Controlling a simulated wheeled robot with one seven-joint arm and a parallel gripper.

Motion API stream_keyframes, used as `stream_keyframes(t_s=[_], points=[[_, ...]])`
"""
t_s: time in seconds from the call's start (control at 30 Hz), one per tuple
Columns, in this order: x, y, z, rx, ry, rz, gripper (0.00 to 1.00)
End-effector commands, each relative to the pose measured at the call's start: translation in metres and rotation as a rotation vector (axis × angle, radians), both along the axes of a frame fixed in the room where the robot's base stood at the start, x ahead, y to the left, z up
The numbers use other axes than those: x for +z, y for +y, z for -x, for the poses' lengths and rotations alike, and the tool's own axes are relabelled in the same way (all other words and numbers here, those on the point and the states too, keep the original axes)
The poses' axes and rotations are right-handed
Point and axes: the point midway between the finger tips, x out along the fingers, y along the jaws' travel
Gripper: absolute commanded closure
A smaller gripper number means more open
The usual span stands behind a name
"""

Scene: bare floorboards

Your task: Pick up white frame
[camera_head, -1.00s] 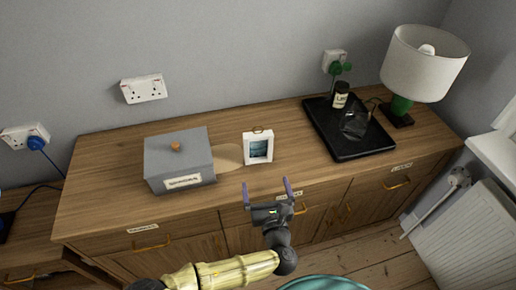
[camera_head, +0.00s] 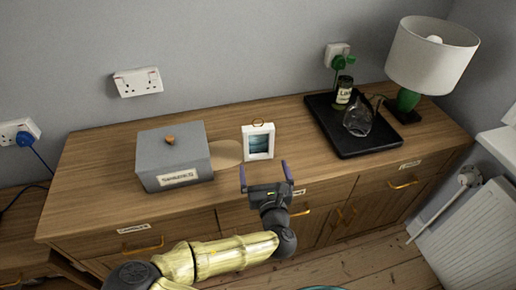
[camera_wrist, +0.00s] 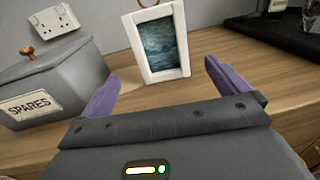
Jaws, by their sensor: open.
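The white frame (camera_head: 258,142) stands upright on the wooden sideboard, with a dark blue-green picture and a small ring at its top. In the wrist view the white frame (camera_wrist: 158,45) stands just beyond and between my fingertips, apart from them. My gripper (camera_head: 264,172) is open and empty, in front of the frame near the sideboard's front edge. In the wrist view both purple fingers of my gripper (camera_wrist: 160,82) are spread wide, one on each side of the frame's lower part.
A grey lidded box (camera_head: 174,158) labelled SPARES stands left of the frame, with a round tan piece (camera_head: 226,153) between them. A black tray (camera_head: 351,135) with a jar (camera_head: 343,92) and a clear object (camera_head: 358,118), and a lamp (camera_head: 432,55), stand to the right.

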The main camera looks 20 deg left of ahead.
Motion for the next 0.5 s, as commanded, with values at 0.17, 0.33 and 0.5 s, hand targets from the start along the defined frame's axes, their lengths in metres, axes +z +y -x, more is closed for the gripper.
stream_keyframes(t_s=[0.17, 0.33, 0.5], points=[[0.001, 0.010, -0.021, 0.001, -0.001, -0.003, 0.00], [0.002, 0.023, -0.048, 0.001, -0.002, -0.002, 0.00], [0.002, 0.032, -0.068, 0.001, -0.001, 0.000, 0.00]])
